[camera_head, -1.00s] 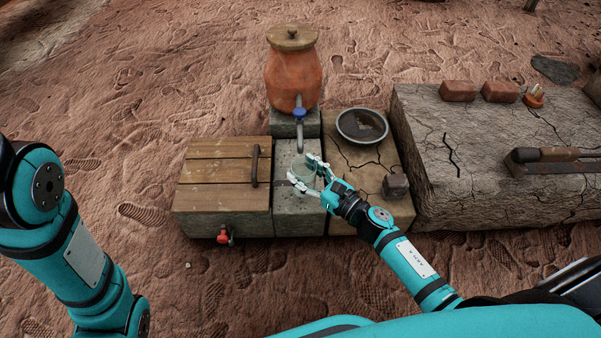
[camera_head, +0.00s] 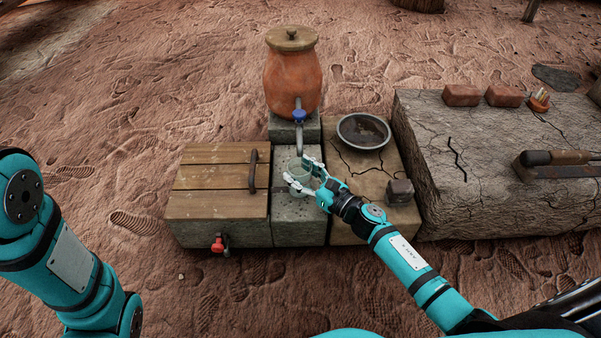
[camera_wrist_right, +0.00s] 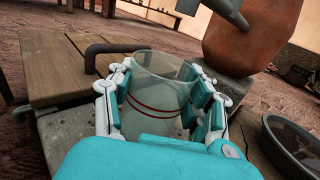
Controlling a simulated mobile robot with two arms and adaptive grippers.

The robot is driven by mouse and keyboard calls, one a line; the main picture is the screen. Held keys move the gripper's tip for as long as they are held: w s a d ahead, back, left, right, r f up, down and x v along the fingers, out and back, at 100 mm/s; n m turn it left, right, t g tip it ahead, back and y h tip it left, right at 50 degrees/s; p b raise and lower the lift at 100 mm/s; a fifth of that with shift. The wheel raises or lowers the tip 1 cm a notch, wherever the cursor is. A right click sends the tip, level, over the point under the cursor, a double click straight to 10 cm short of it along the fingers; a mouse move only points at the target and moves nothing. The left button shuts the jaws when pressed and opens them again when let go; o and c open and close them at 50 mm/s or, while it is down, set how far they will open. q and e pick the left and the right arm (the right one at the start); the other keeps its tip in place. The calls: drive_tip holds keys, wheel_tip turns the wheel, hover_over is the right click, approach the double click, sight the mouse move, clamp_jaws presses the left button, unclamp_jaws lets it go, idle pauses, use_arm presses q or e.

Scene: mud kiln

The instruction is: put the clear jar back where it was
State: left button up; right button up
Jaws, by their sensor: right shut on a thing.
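The clear jar (camera_wrist_right: 158,92) is a see-through cup with red lines around it, upright between the fingers of my right gripper (camera_wrist_right: 160,105) in the right wrist view. The gripper is shut on it. In the head view my right gripper (camera_head: 304,180) and the faint jar (camera_head: 299,172) are over the grey stone block (camera_head: 299,222), just in front of the tap spout. I cannot tell whether the jar's base touches the block. My left arm shows at the left of the head view, but its gripper is out of view.
A clay urn (camera_head: 292,80) with a blue-handled tap (camera_head: 299,116) stands behind the block. A wooden-lidded box (camera_head: 215,190) is on the left. A dark bowl (camera_head: 363,131) and a small stone (camera_head: 399,192) are on the right slab. Bricks (camera_head: 461,96) and tools (camera_head: 556,158) lie farther right.

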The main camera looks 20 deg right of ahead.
drive_tip(key=o, duration=1.2)
drive_tip(key=shift+f, duration=0.1)
drive_tip(key=shift+c, duration=0.2)
